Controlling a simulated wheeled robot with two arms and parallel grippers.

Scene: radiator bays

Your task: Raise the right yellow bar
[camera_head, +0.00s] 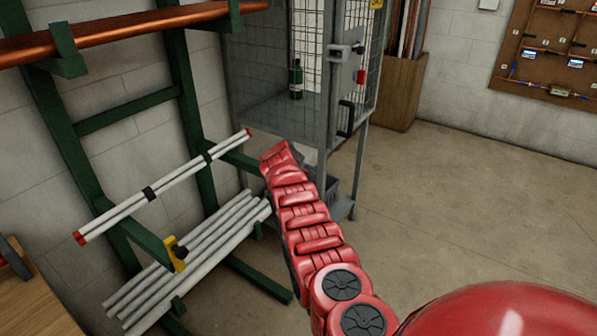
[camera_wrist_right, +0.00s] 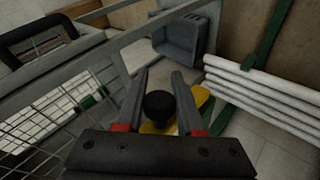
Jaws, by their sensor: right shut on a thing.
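My right gripper (camera_wrist_right: 159,76) shows in the right wrist view, with its two fingers on either side of a black round knob (camera_wrist_right: 158,105). It is shut on this knob. Yellow parts of the right yellow bar (camera_wrist_right: 200,96) show beside and behind the knob, partly hidden by the fingers. In the head view my red arm reaches to the rack's right side and hides this gripper and the right bar. Another yellow bar (camera_head: 178,256) with a dark knob stands at the end of the left green rack arm. My left gripper is in neither view.
White pipes (camera_head: 200,250) lie low on the green rack (camera_head: 185,110); a strapped bundle (camera_head: 165,185) rests above them. A grey mesh cage (camera_head: 300,110) with a green bottle (camera_head: 296,79) stands close beside my arm. The floor at right is clear.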

